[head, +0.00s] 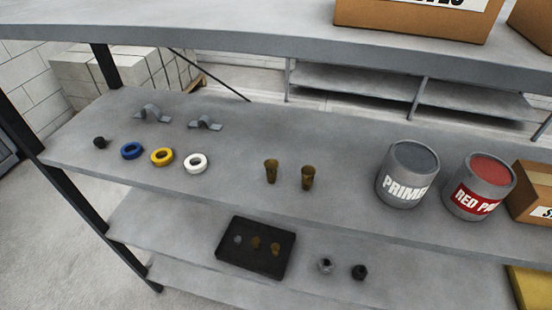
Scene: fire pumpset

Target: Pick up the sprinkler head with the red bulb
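A black tray (230,262) lies on the lower shelf and holds three small items, possibly sprinkler heads. They are a grey one (238,239) at the left, a brownish one (255,243) in the middle and another brownish one (275,248) at the right. They are too small to tell bulb colours, so I cannot tell which has a red bulb. Neither my left nor my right gripper is in view.
The shelf above holds tape rolls in blue (132,151), yellow (162,157) and white (195,163), brackets (205,123), two brass fittings (271,171), a primer can (408,172) and a red paint can (479,185). Two small fittings (359,272) stand right of the tray.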

